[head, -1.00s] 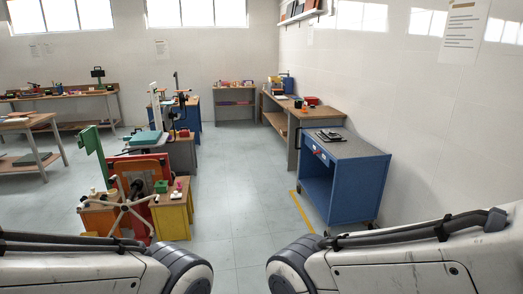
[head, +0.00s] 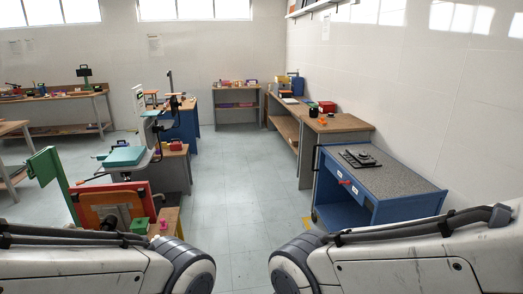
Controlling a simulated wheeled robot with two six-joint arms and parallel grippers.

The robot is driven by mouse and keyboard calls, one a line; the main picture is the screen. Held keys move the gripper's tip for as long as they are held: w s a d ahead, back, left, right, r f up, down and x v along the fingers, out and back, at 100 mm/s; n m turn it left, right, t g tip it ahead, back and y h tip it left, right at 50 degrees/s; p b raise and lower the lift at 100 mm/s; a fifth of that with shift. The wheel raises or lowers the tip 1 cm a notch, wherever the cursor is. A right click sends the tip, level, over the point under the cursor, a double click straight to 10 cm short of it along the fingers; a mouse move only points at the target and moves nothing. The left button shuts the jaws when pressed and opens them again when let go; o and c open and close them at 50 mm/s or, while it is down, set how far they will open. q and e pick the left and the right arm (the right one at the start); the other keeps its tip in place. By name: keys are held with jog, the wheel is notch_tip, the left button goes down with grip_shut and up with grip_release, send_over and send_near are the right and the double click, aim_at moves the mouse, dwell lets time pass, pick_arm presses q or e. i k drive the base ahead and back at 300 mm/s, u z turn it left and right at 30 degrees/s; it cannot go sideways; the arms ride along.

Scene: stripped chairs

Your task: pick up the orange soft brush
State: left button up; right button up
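I cannot make out the orange soft brush for certain in the head view. A small orange item (head: 322,121) stands on the wooden workbench (head: 345,124) along the right wall, but it is too small to tell what it is. Only links of my two arms show at the bottom left and bottom right. Neither of my grippers is in view.
A blue cart (head: 410,200) with a grey top stands at the right, holding a dark flat object (head: 361,159). A chair with an orange-red panel (head: 112,204) and a green panel (head: 47,173) stand at the left. The floor aisle (head: 238,180) between is clear.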

aim_at(321, 122)
jog(key=i, duration=7.1)
jog(key=z, duration=1.75)
